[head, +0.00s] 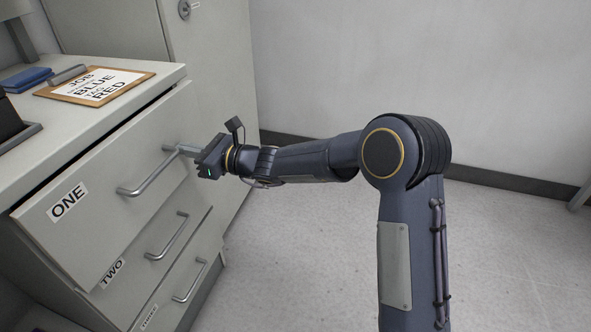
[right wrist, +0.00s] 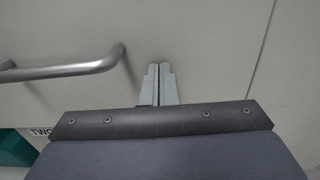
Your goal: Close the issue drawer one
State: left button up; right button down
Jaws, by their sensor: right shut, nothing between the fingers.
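Drawer one (head: 95,205), a pale grey front labelled ONE, is the top drawer of the cabinet at left in the head view. A dark gap runs along its top edge, and its front stands out past the drawers below. Its bar handle (head: 150,182) also shows in the right wrist view (right wrist: 65,71). My right gripper (head: 172,148) is shut and empty, its fingertips at the drawer front just beside the handle's far end. The right wrist view shows the fingers (right wrist: 158,68) against or very close to the panel; I cannot tell if they touch. My left gripper is not in view.
Drawer two (head: 150,250) and a third drawer (head: 185,290) sit below. On the cabinet top lie a clipboard (head: 98,86) and a blue item (head: 27,78). A tall grey cabinet (head: 215,75) stands behind. The floor (head: 290,260) at right is clear.

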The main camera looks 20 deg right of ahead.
jog(key=x, duration=0.3)
jog(key=shift+a, duration=0.15)
jog(key=shift+w+r, duration=0.1)
jog(key=shift+r, duration=0.15)
dwell(0.3)
